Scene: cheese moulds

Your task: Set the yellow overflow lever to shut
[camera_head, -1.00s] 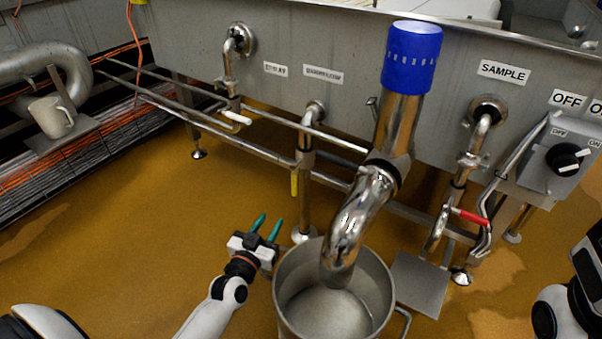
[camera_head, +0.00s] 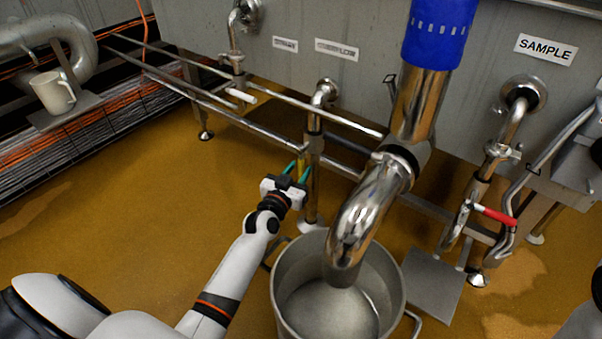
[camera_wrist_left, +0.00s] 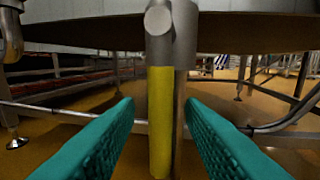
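The yellow overflow lever (camera_wrist_left: 161,120) hangs straight down beside a steel pipe in the left wrist view. It is upright and lies between the two green fingers of my left gripper (camera_wrist_left: 160,150), with a gap on each side. In the head view my left gripper (camera_head: 297,172) is at the overflow pipe (camera_head: 313,150), below the overflow label (camera_head: 336,49). Its fingers are open there, and only a little of the yellow lever shows between them. My right gripper is not in view.
A steel bucket (camera_head: 280,287) stands under the large spout (camera_head: 365,215), right of my left arm. A horizontal rail (camera_head: 270,97) runs behind the lever. A red lever (camera_head: 494,214) is on the sample pipe. A mug (camera_head: 52,92) stands at the left. Floor left of my arm is clear.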

